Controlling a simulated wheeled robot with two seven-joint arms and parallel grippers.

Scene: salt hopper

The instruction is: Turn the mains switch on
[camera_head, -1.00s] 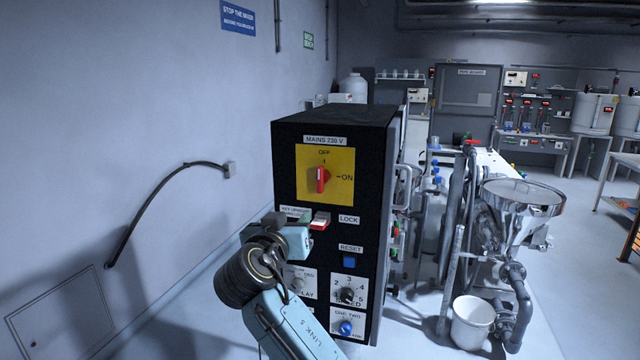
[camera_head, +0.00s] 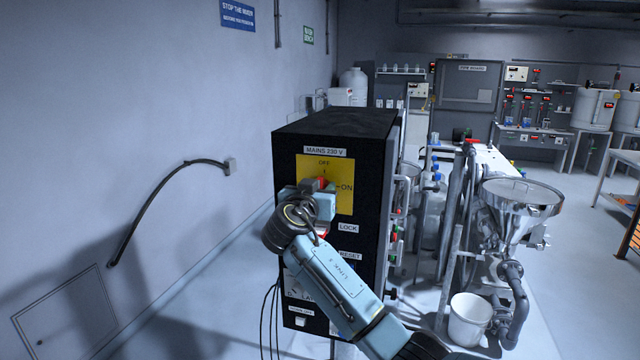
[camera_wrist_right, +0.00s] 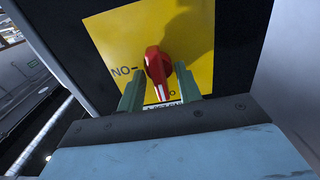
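The mains switch is a red knob (camera_head: 322,182) on a yellow plate (camera_head: 345,203), high on a black control cabinet (camera_head: 370,165). In the right wrist view the red knob (camera_wrist_right: 157,68) appears upside down, its white mark toward the partly hidden OFF side; ON is at the left. My right gripper (camera_head: 320,186) is at the plate and hides part of the knob. In the wrist view its two green fingers (camera_wrist_right: 157,75) are open, one on each side of the knob, with small gaps. My left gripper is not in view.
Below the plate are LOCK and RESET labels (camera_head: 349,255) and other controls, partly hidden by my right arm. A steel hopper (camera_head: 520,195) and white bucket (camera_head: 470,320) stand to the right. The wall (camera_head: 130,130) is at the left.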

